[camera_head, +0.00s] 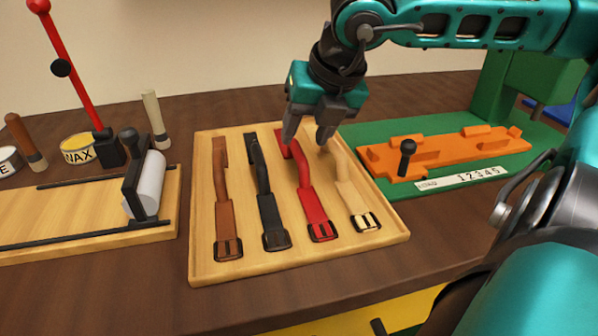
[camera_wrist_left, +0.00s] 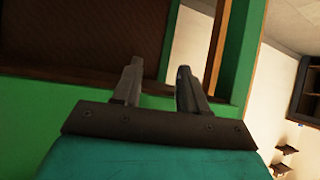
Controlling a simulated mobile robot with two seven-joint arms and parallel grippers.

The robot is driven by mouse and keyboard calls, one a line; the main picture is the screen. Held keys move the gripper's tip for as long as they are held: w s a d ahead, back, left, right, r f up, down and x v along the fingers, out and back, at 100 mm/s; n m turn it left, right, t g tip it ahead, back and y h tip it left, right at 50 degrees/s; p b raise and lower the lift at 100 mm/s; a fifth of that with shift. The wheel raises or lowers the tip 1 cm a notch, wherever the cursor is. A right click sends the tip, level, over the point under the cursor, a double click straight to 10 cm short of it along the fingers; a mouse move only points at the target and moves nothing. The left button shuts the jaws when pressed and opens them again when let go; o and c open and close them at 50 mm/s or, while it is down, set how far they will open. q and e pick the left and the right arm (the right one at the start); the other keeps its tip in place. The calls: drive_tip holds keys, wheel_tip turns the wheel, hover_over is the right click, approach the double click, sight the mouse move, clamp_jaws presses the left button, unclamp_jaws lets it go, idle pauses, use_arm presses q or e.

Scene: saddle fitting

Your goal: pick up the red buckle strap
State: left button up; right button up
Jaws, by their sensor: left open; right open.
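The red buckle strap (camera_head: 313,203) lies on the light wooden tray (camera_head: 204,270), between a black strap (camera_head: 270,209) and a cream strap (camera_head: 347,192). A brown strap (camera_head: 224,207) lies at the left of the tray. My right gripper (camera_head: 308,137) is open, fingers pointing down, over the far end of the red strap. Its fingers partly cover that end; I cannot tell whether they touch it. My left gripper (camera_wrist_left: 154,84) shows open and empty in the left wrist view, away from the straps.
An orange fixture (camera_head: 447,150) with a black knob sits on a green mat (camera_head: 408,127) at right. At left are a wooden board (camera_head: 60,217) with a white roller (camera_head: 150,184), a red lever (camera_head: 75,62) and a wax tin (camera_head: 77,149). Dark table shows in front of the tray.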

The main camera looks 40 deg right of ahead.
sight(299, 148)
drive_tip(key=shift+b+x, duration=0.5)
drive_tip(key=shift+x, duration=2.2)
drive_tip(key=shift+s+a, duration=0.1)
drive_tip(key=shift+a, duration=0.1)
drive_tip(key=shift+c, duration=0.2)
clamp_jaws()
